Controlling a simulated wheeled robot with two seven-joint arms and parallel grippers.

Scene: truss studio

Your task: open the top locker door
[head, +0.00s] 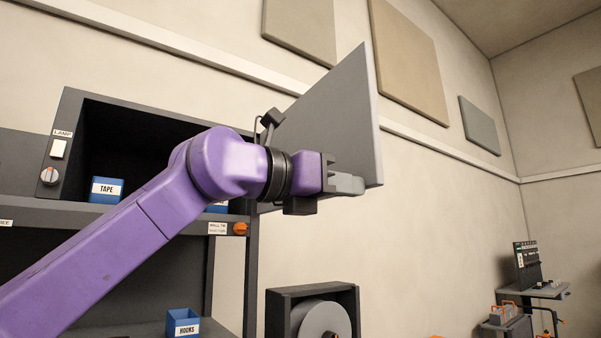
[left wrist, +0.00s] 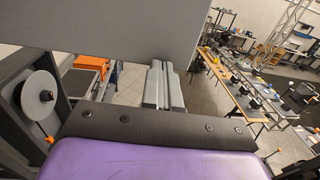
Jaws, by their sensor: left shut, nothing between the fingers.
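The top locker door (head: 325,110) is a flat grey panel and stands swung wide open, out from the right side of the dark locker (head: 130,125). My left gripper (head: 350,184) is at the lower outer part of the door, in front of its face. Its fingers are shut with nothing between them. In the left wrist view the shut fingers (left wrist: 162,88) lie close below the grey door (left wrist: 110,28); I cannot tell whether they touch it. The locker's inside is partly hidden by my purple left arm. My right gripper is not in view.
A blue TAPE bin (head: 106,190) sits in the open locker. A light switch (head: 58,148) and a knob (head: 49,176) are on its left panel. Below are a blue HOOKS bin (head: 183,322) and a reel in a dark frame (head: 312,292). Wall panels (head: 410,62) hang behind the door.

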